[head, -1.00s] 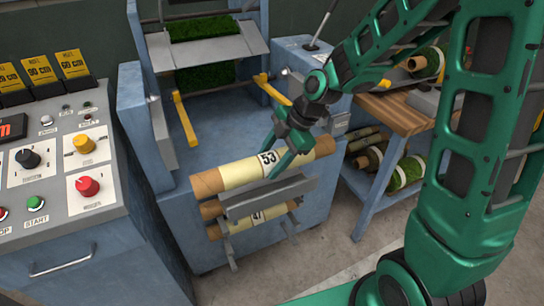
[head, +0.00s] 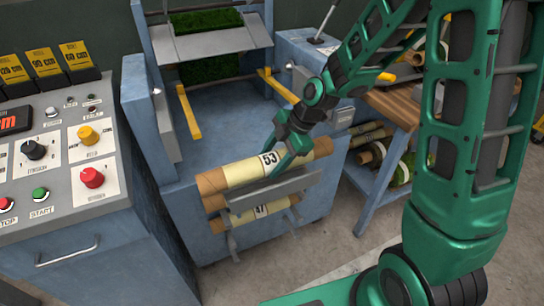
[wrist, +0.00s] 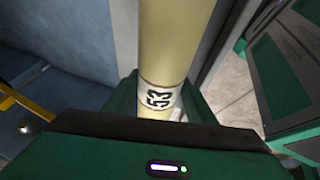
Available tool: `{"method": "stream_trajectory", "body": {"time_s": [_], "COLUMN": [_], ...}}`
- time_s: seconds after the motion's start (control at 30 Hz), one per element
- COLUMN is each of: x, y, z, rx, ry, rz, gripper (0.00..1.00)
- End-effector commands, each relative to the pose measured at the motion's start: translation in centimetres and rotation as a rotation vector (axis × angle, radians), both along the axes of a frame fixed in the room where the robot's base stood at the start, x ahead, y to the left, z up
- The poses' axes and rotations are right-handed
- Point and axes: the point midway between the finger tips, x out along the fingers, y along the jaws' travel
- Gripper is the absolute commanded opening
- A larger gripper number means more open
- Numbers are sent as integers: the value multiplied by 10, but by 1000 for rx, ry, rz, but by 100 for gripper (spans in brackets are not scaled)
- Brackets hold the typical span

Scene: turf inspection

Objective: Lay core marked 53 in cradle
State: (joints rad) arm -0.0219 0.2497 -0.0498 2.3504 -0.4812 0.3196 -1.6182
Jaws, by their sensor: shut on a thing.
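The core marked 53 (head: 232,176) is a long pale-yellow tube with brown ends and a black-on-white 53 band. It lies roughly level across the front of the blue machine, its right end higher in the picture. My gripper (head: 285,163) is shut on it just right of the band. In the wrist view the core (wrist: 163,40) runs between the jaws (wrist: 160,108), with the 53 close to them. Two yellow arms (head: 187,110) stick out of the machine above and behind the core. I cannot tell whether these form the cradle.
A grey front rack (head: 280,190) holds another core (head: 262,211) just below the held one; its number is partly hidden. A control console (head: 60,150) stands at left. A wooden-topped shelf (head: 390,108) with several rolls stands at right, behind my arm.

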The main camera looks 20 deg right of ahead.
Motion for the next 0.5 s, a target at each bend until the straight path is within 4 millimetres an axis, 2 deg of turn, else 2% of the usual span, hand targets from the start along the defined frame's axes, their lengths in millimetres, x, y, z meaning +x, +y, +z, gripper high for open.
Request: {"method": "stream_trajectory", "body": {"time_s": [0.5], "x": [16], "y": [3], "z": [-38], "rx": [1], "ry": [-1], "rz": [1], "gripper": [15]}}
